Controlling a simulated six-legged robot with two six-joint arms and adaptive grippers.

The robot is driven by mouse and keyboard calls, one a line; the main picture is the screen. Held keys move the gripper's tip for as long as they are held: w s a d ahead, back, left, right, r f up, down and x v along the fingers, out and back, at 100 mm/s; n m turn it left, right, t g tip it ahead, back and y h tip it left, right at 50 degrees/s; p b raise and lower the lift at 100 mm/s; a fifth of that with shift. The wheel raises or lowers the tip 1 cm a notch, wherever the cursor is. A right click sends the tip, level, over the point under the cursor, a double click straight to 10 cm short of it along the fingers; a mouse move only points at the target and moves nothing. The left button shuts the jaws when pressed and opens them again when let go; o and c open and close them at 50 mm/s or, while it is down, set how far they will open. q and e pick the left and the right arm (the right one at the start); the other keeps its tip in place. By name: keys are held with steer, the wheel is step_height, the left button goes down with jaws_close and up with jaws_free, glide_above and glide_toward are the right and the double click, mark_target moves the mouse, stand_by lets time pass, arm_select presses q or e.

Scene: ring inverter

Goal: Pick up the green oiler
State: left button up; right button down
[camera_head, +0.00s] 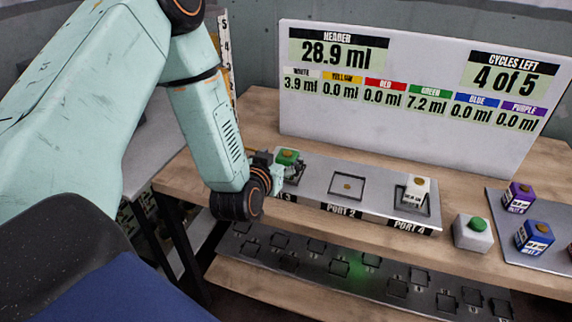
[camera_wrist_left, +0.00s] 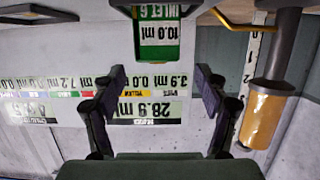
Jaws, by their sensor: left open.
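The green oiler (camera_head: 287,156) stands at the left end of the metal port plate, partly hidden by my left gripper. In the left wrist view, which is upside down, the green oiler (camera_wrist_left: 157,42) shows at the top with a white label reading 10.0 ml. My left gripper (camera_head: 291,172) is right at the oiler in the head view. In the wrist view the left gripper (camera_wrist_left: 155,85) has its two fingers spread wide, with nothing visible between them; the oiler appears beyond the fingertips. I cannot tell whether a finger touches it. My right gripper is not in view.
The port plate (camera_head: 318,180) has an empty square in the middle and a white oiler (camera_head: 415,191) at its right. A green button box (camera_head: 473,232), a purple oiler (camera_head: 519,196) and a blue oiler (camera_head: 534,237) stand further right. A display board (camera_head: 410,130) rises behind.

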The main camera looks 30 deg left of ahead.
mark_target(287, 156)
arm_select(q)
steer(key=w, duration=0.1)
steer(key=w+f, duration=0.1)
steer(key=w, duration=0.2)
steer(key=shift+f+b, duration=0.3)
steer(key=shift+b, duration=0.05)
steer(key=shift+w+a+f, duration=0.15)
steer(key=shift+w+a, duration=0.05)
steer(key=shift+w+a+f, duration=0.1)
steer(key=shift+a+f, duration=0.05)
steer(key=shift+a, duration=0.2)
steer(key=shift+d+r, duration=0.2)
steer(key=shift+d, duration=0.15)
steer(key=c, duration=0.4)
steer(key=shift+a+f, duration=0.15)
steer(key=shift+a, duration=0.15)
steer(key=c, duration=0.5)
steer(key=shift+d, duration=0.15)
steer(key=c, duration=0.4)
